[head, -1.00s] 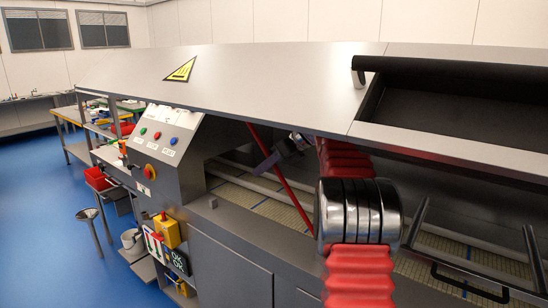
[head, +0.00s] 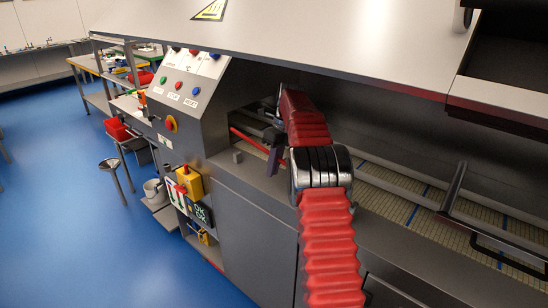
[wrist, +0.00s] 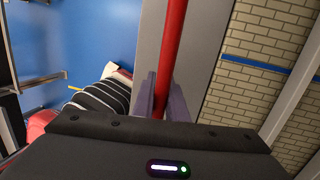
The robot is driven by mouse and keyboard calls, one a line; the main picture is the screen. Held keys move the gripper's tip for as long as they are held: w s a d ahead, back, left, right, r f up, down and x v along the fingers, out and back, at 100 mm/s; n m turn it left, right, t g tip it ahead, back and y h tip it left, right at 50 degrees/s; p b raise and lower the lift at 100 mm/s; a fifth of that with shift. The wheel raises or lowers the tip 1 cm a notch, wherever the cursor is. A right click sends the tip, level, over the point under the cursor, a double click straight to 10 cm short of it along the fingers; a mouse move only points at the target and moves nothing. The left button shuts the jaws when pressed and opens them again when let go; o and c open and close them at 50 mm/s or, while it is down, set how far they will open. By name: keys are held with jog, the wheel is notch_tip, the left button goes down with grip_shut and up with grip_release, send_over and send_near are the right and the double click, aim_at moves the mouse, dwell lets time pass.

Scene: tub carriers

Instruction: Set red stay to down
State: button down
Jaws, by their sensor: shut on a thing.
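The red stay (head: 243,134) is a thin red rod. In the head view it shows low in the machine opening, at a shallow slope just right of the control panel, and part of it is hidden behind my arm and gripper. In the wrist view the red stay (wrist: 175,40) runs between the two purple fingers of my gripper (wrist: 162,88), which is shut on it. In the head view my gripper (head: 273,160) shows as a small purple shape at the bed's front edge. The rod's far end is out of the wrist view.
The grey hood (head: 300,38) hangs over the opening. The sloped control panel (head: 188,82) with coloured buttons stands left of the gripper. A black handle frame (head: 490,242) lies across the tan slatted bed (head: 400,190) on the right. Blue floor is open at left.

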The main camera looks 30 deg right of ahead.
jog(key=shift+w+f+g, duration=0.15)
jog(key=shift+f+g, duration=0.15)
jog(key=shift+f, duration=0.35)
jog(key=c, duration=1.8)
grip_release()
jog(key=shift+o, duration=0.2)
jog(key=shift+v, duration=3.6)
jog(key=shift+a, duration=0.15)
